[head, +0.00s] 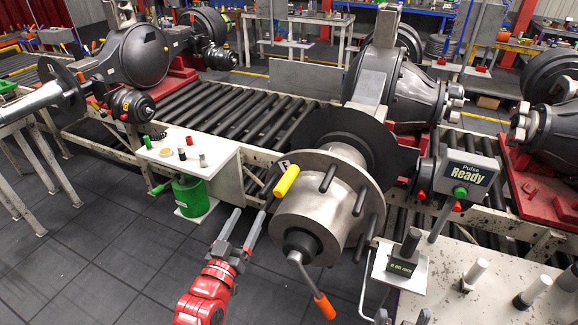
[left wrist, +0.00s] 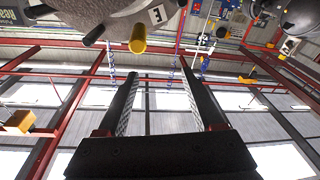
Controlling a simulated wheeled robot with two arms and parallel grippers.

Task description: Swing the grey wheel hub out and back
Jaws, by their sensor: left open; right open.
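The grey wheel hub (head: 300,215) sits on the end of the axle at the centre of the head view, with several dark studs around its flange. A yellow grip (head: 287,180) sticks out at the hub's left side. A lever with an orange handle (head: 324,306) hangs below the hub's dark centre. My left gripper (head: 249,213) is open and empty, its fingers pointing up just left of the hub and below the yellow grip. In the left wrist view, the hub's underside (left wrist: 115,22) and the yellow grip (left wrist: 138,40) show beyond the open fingers. My right gripper is not visible.
A "Pulse Ready" box (head: 466,175) stands right of the hub. A white shelf (head: 190,150) and green canister (head: 191,195) stand left. Open floor (head: 120,250) lies at the lower left.

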